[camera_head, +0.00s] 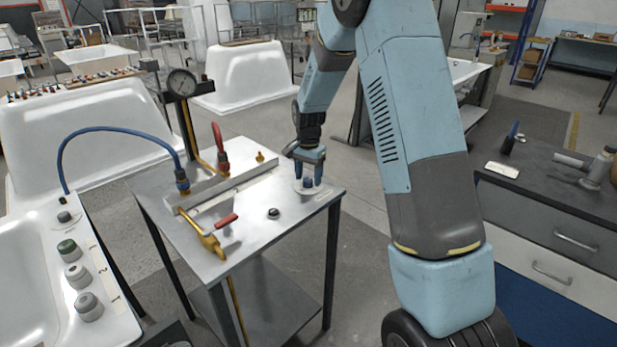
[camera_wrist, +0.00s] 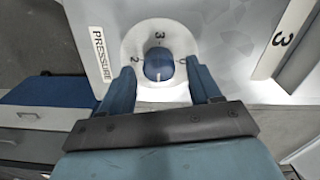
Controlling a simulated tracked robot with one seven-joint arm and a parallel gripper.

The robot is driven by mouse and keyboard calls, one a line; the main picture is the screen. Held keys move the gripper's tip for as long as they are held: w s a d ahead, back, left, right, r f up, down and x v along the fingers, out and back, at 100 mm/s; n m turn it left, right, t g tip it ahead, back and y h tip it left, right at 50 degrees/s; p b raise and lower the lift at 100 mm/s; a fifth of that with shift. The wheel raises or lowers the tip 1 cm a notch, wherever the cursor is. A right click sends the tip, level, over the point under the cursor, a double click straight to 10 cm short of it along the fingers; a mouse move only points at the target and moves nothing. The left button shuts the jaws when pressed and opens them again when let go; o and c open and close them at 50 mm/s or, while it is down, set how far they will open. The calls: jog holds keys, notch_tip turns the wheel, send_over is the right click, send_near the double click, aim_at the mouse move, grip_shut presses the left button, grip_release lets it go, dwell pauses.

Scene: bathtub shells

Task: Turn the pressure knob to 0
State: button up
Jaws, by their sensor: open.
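The pressure knob (camera_wrist: 158,66) is a round blue knob on a pale round dial (camera_wrist: 135,45) beside a label (camera_wrist: 101,55) reading PRESSURE. A short white mark shows on the knob's lower edge in the wrist view. The dial shows a 2 at left and a 3 at top; the figure at right is partly hidden by a finger. My gripper (camera_wrist: 160,72) is open, one finger on each side of the knob. I cannot tell whether they touch it. In the head view my gripper (camera_head: 307,188) points down over the knob (camera_head: 308,183) at the table's right corner.
The metal table (camera_head: 260,225) also carries a pressure gauge (camera_head: 181,83), a blue hose (camera_head: 110,129), a red hose (camera_head: 219,140), a yellow valve with a red handle (camera_head: 212,236) and a small black knob (camera_head: 273,213). A dark workbench (camera_head: 545,180) stands at right.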

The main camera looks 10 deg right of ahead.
jog(key=shift+f, duration=0.35)
jog(key=c, duration=1)
jog(key=shift+c, duration=0.2)
